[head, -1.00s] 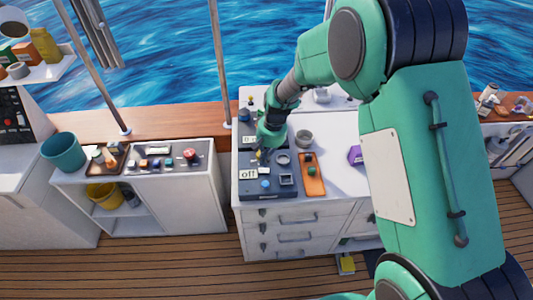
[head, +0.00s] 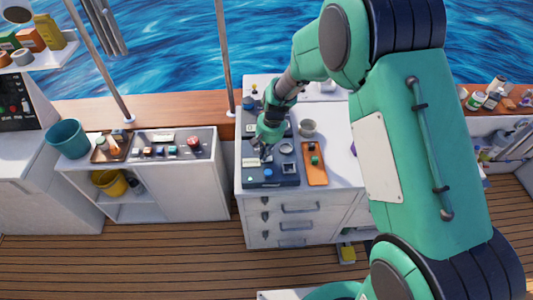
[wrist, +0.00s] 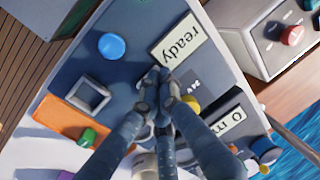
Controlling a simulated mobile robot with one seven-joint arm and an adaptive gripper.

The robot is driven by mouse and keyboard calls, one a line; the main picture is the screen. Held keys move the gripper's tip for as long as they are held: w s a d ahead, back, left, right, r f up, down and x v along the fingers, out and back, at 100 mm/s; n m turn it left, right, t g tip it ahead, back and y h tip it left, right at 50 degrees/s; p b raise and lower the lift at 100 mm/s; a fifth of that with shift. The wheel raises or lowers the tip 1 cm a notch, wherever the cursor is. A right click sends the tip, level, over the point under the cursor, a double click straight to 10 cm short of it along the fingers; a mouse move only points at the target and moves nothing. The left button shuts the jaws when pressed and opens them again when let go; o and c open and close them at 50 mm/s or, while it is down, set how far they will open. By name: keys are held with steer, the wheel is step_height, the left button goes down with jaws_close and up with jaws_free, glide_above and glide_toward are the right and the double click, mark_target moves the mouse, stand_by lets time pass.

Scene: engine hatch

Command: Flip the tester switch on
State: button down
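The tester is a dark blue panel (head: 285,181) on the white cabinet top, with a round blue button (wrist: 111,46) and a square frame (wrist: 87,97). Its white display (wrist: 182,40) reads "ready" in the wrist view; in the head view the display (head: 256,162) is partly covered. My gripper (wrist: 157,82) points down at the panel beside the display, its fingertips together. In the head view my gripper (head: 264,154) is over the panel's left part. The switch is not clearly visible; the fingertips may hide it.
A second dark unit has a display (wrist: 223,123) starting with "0 m". An orange tray (head: 317,176) with small parts lies right of the tester. A grey cup (head: 307,128) stands behind it. A side cabinet (head: 188,186) with a parts tray is at the left.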

mark_target(272, 158)
steer(key=shift+s+d+f, duration=0.15)
steer(key=shift+s+f, duration=0.3)
steer(key=shift+f, duration=0.25)
steer(key=shift+s+d, duration=0.1)
steer(key=shift+d, duration=0.65)
steer(key=shift+r, duration=0.1)
steer(key=shift+d+r+p, duration=0.1)
steer(key=shift+r+p, duration=0.25)
steer(key=shift+r, duration=0.25)
step_height(272, 158, up, 14)
steer(key=w+d+p, duration=0.1)
steer(key=p, duration=0.1)
steer(key=shift+d+f, duration=0.15)
steer(key=shift+d, duration=0.15)
steer(key=shift+a+b, duration=0.2)
steer(key=shift+b, duration=0.45)
steer(key=shift+r, duration=0.3)
